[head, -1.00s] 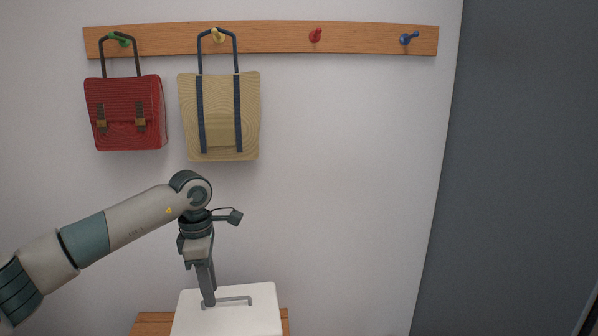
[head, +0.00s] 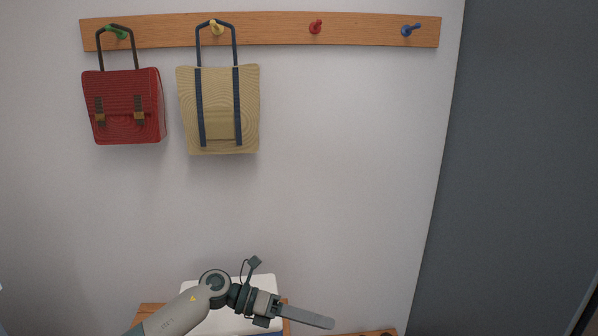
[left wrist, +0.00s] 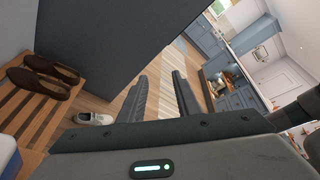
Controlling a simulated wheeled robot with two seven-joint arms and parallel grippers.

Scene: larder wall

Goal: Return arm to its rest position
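My left gripper (head: 328,322) is low in the head view, pointing right and slightly down, past the right side of a white-lidded box. In the left wrist view its two fingers (left wrist: 160,78) stand apart with bare floor showing between them, so it is open and empty. My left forearm comes in from the bottom left and covers part of the box. My right gripper is in neither view.
A red bag (head: 127,108) and a beige bag (head: 220,110) hang on the peg rail (head: 265,31); its red peg (head: 315,27) and blue peg (head: 410,31) are bare. The white-lidded box (head: 262,284) stands on a wooden bench. Brown shoes (left wrist: 38,80) lie on slats.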

